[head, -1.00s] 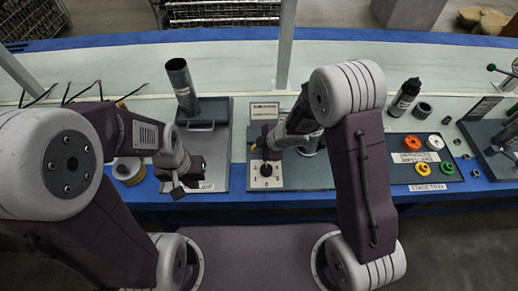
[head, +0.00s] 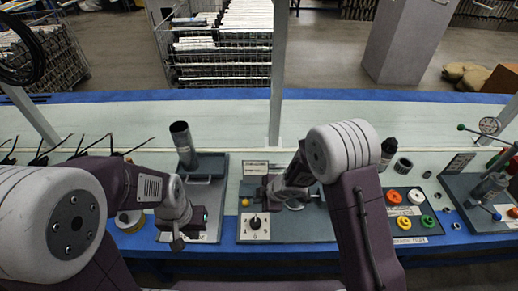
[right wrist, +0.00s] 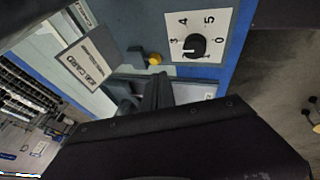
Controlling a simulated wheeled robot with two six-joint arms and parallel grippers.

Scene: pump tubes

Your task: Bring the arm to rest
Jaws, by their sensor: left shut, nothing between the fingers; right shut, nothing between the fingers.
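My right gripper (head: 265,191) is shut and empty above the station with the dial plate (head: 263,233). In the right wrist view its closed dark fingers (right wrist: 158,92) are apart from the black knob (right wrist: 195,46), which sits on the white numbered plate. The knob (head: 255,222) also shows uncovered in the head view. My left gripper (head: 178,241) is shut and empty, pointing down at the front of the grey tray (head: 207,229) on the left. My right forearm hides part of the dial station.
A dark upright cylinder (head: 184,146) stands on the left tray. A tray with coloured rings (head: 409,225) and a black bottle (head: 388,152) are at the right.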

